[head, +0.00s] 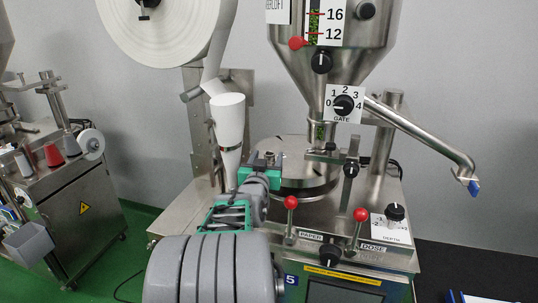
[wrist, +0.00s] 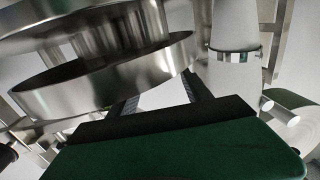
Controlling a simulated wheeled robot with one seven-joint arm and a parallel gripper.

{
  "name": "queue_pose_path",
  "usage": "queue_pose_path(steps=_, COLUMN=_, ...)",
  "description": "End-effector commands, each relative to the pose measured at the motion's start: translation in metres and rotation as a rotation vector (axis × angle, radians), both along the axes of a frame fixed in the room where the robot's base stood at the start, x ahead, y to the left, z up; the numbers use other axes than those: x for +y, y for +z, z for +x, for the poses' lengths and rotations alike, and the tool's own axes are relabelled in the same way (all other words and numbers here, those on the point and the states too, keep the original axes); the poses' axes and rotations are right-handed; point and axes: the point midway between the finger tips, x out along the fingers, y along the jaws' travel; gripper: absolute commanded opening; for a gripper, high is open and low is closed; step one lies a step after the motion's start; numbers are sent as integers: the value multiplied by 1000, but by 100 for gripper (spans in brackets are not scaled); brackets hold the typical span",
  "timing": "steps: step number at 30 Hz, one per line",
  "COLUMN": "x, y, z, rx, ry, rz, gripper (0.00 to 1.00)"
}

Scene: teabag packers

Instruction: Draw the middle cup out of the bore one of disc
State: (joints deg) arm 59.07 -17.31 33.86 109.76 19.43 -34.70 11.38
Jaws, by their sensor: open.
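The round steel disc (head: 290,150) lies flat on the machine's deck, below the hopper's outlet. In the wrist view, round steel plates or rims (wrist: 105,75) fill the upper left. My gripper (head: 265,158) is at the disc's near left edge in the head view. In the wrist view my gripper (wrist: 160,95) has its two dark fingers apart, close below the lower steel rim. I cannot tell whether they touch it. I cannot make out the middle cup or bore one; my gripper and the outlet parts cover part of the disc.
The hopper (head: 335,60) and its outlet stand over the disc. The paper cone (head: 228,125) is close left of my gripper, also at the wrist view's right (wrist: 235,25). Red-knobbed levers (head: 291,203) rise in front. A bent pipe (head: 425,135) reaches right.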

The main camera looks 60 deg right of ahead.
Motion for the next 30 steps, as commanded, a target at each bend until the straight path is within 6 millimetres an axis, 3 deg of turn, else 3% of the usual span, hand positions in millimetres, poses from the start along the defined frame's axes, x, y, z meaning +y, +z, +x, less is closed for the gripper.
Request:
queue_pose_path(steps=3, x=-11, y=0, z=1, rx=0, ry=-3, rz=1, gripper=57)
queue_pose_path(steps=9, x=-11, y=-1, z=1, rx=0, ry=-3, rz=0, gripper=56)
queue_pose_path(steps=30, x=-11, y=-1, z=1, rx=0, ry=-3, rz=0, gripper=0)
